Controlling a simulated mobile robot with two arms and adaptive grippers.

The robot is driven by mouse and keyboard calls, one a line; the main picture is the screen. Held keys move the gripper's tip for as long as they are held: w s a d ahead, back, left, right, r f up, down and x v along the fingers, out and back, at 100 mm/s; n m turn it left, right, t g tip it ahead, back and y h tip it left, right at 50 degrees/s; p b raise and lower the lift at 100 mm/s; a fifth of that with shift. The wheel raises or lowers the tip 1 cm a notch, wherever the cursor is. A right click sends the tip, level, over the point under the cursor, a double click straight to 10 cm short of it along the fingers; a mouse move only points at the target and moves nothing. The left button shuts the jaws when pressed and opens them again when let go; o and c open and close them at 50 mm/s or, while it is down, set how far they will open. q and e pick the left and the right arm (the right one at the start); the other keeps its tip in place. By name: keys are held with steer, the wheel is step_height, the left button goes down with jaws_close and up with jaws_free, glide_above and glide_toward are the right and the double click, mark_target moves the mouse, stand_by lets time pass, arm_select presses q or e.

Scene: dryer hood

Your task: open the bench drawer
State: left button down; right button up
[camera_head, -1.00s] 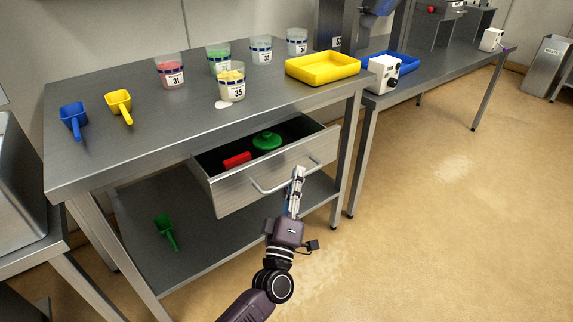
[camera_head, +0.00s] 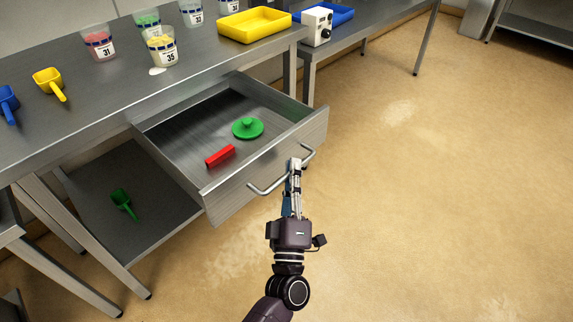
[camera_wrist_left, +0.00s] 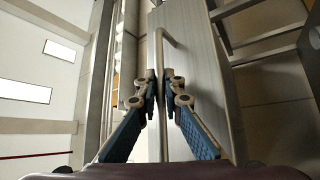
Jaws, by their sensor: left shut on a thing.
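The bench drawer (camera_head: 205,125) is pulled well out from under the steel bench top (camera_head: 110,95) in the head view. Its front carries a bar handle (camera_head: 268,188). My left gripper (camera_head: 295,168) is shut on the handle near its right part. In the left wrist view the fingers (camera_wrist_left: 166,88) close on the handle bar (camera_wrist_left: 160,50). A red block (camera_head: 220,156) and a green lid-like disc with a knob (camera_head: 248,127) lie inside the drawer. My right gripper is not in view.
Several numbered cups, including a yellow-filled one (camera_head: 162,50), stand on the bench top beside a yellow tray (camera_head: 254,25). A blue scoop (camera_head: 8,104) and a yellow scoop (camera_head: 49,84) lie at the left. A green scoop (camera_head: 123,203) lies on the lower shelf. Floor at right (camera_head: 430,190) is clear.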

arm_select(q)
steer(key=shift+s+d, duration=0.1)
stand_by(0.3)
steer(key=c, duration=2)
jaws_free()
steer(key=shift+c, duration=0.2)
steer(key=shift+s+f, duration=0.1)
steer(key=v, duration=1.1)
steer(key=shift+s, duration=0.4)
steer(key=shift+f, duration=0.15)
